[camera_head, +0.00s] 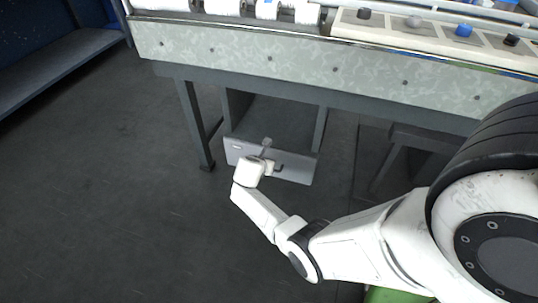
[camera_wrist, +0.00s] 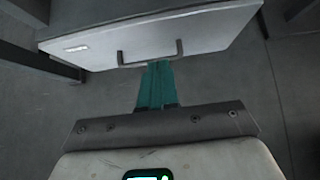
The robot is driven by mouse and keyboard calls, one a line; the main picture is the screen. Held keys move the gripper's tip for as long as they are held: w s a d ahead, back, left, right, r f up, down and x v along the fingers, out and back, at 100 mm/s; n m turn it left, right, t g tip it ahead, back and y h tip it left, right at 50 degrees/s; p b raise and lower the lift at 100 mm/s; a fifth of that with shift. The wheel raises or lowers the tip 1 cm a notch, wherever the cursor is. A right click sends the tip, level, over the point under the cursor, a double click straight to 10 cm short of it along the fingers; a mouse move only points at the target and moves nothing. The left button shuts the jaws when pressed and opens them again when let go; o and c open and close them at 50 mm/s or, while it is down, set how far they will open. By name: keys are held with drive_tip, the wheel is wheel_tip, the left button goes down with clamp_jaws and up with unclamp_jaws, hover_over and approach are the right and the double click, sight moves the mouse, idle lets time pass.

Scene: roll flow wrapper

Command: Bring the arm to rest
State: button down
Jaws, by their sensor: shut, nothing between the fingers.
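My gripper (camera_head: 267,146) is at the end of my white arm, in front of the grey drawer under the machine. In the wrist view its teal fingers (camera_wrist: 156,85) are together with nothing between them. Their tips appear just below the drawer's dark bar handle (camera_wrist: 150,52); I cannot tell whether they touch it. The drawer front (camera_wrist: 205,32) is light grey with a small white label. In the head view the drawer front (camera_head: 300,172) shows below an open dark compartment, and my gripper covers part of it.
The machine (camera_head: 230,50) has a long marbled side panel, with white rolls (camera_head: 296,12) and several coloured knobs on top. A dark leg (camera_head: 193,125) stands left of the drawer. A shelf (camera_head: 60,65) is at the upper left. The floor (camera_head: 100,200) at left is clear.

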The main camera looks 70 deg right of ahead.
drive_tip(key=v, duration=0.2)
drive_tip(key=shift+a+r+p, duration=0.15)
drive_tip(key=shift+a+p, duration=0.1)
drive_tip(key=shift+p, duration=0.15)
drive_tip(key=s+a+r+m+y, duration=0.3)
drive_tip(key=s+a+m, duration=0.25)
drive_tip(key=a, duration=0.55)
drive_tip(key=s+a+r+m+y, duration=0.35)
drive_tip(key=a+m, duration=0.35)
drive_tip(key=a, duration=0.4)
drive_tip(key=s+a+r+m+y, duration=0.35)
drive_tip(key=s+a+m, duration=0.25)
drive_tip(key=a, duration=0.5)
wheel_tip(320, 180, up, 27)
drive_tip(key=p, duration=2.6)
drive_tip(key=shift+t+h, duration=0.3)
drive_tip(key=shift+f, duration=0.1)
